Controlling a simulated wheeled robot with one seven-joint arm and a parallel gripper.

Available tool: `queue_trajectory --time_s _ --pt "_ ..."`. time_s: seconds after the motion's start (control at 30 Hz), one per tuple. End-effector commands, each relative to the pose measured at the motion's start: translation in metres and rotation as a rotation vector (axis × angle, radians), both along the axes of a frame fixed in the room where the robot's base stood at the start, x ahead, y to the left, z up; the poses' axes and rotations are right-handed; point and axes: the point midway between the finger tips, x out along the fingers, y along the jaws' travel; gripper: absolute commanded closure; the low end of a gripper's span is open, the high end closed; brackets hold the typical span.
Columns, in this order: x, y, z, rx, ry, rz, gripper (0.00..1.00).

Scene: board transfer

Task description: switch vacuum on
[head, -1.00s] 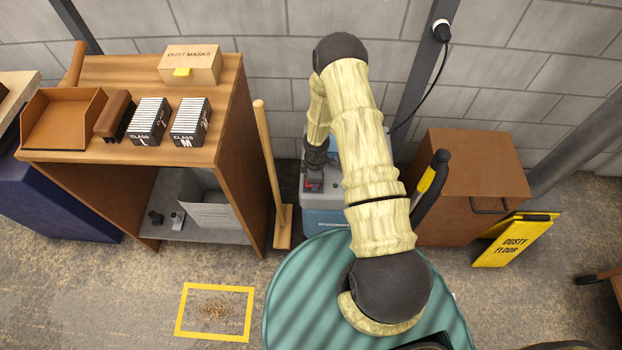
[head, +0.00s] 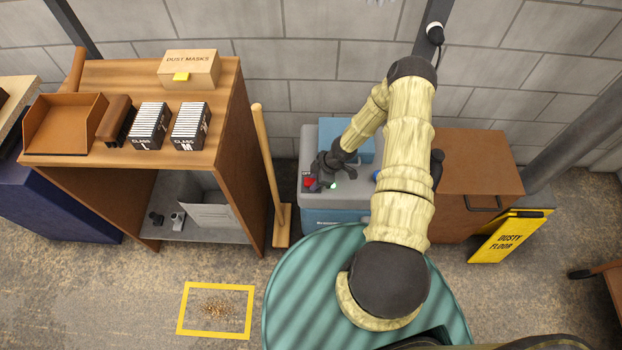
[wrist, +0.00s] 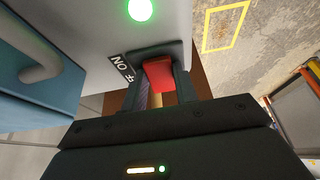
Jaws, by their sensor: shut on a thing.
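The vacuum (head: 338,216) is a grey and blue box on the floor by the wall, partly hidden behind my arm. Its red switch (wrist: 158,74) sits in a dark recess beside an ON/OFF label (wrist: 122,67); the switch also shows in the head view (head: 308,183). My gripper (head: 315,182) is at the switch. In the wrist view, the fingers of my gripper (wrist: 161,92) stand on either side of the red switch, shut on it. A green light (wrist: 140,9) glows on the vacuum's top near the switch.
A wooden shelf unit (head: 236,150) stands to the left, with a broom (head: 267,160) beside it. A brown cabinet (head: 475,175) and a yellow floor sign (head: 508,237) stand to the right. A yellow floor frame (head: 181,315) surrounds some debris.

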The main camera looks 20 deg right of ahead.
Motion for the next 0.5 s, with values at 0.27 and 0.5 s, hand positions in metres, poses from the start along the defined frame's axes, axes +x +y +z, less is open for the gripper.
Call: queue_trajectory --time_s 0.27,0.5 --pt "0.0042 -0.0055 0.0003 -0.009 -0.009 -0.004 0.59" --pt "0.0027 -0.0025 0.0002 -0.006 -0.006 -0.001 0.49"
